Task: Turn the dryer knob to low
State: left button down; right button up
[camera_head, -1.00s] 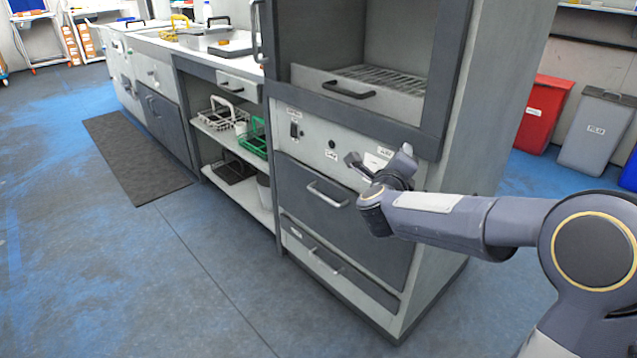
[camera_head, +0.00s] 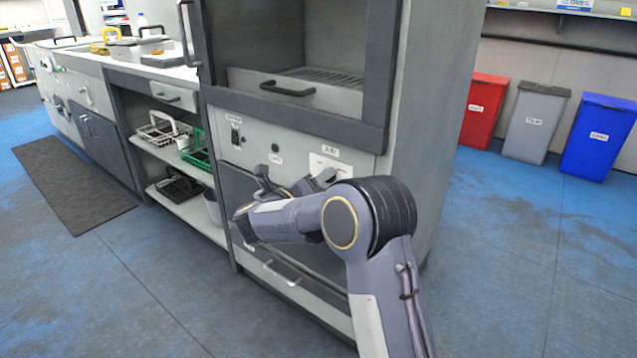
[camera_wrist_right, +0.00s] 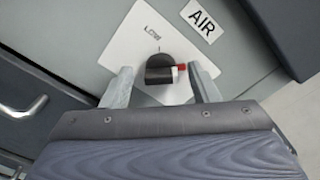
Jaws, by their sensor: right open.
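The knob (camera_wrist_right: 160,70) is black with a red mark that points right in the right wrist view. It sits on a white plate (camera_wrist_right: 125,50) printed "LOW" above the knob, with an "AIR" label (camera_wrist_right: 201,18) beside it. My right gripper (camera_wrist_right: 160,72) is open, with one finger on each side of the knob; I cannot tell whether either touches it. In the head view my right gripper (camera_head: 293,180) is at the cabinet front by the white plate (camera_head: 330,162), and the knob is not clearly visible there. My left gripper is not in view.
The grey cabinet (camera_head: 420,120) has an open-fronted bay above the panel and drawers below. Red (camera_head: 484,110), grey (camera_head: 537,122) and blue (camera_head: 600,137) bins stand behind at right.

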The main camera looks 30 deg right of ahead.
jog(key=shift+w+d, duration=0.15)
jog(key=shift+d, duration=0.2)
jog(key=c, duration=0.9)
jog(key=shift+c, duration=0.2)
jog(key=shift+n, duration=0.3)
jog(key=shift+f+n+p, duration=0.2)
jog(key=shift+n+p, duration=3)
jog(key=shift+n, duration=1.15)
jog(key=shift+f+n+p, duration=0.2)
jog(key=shift+n+p, duration=3)
jog(key=shift+n, duration=1.15)
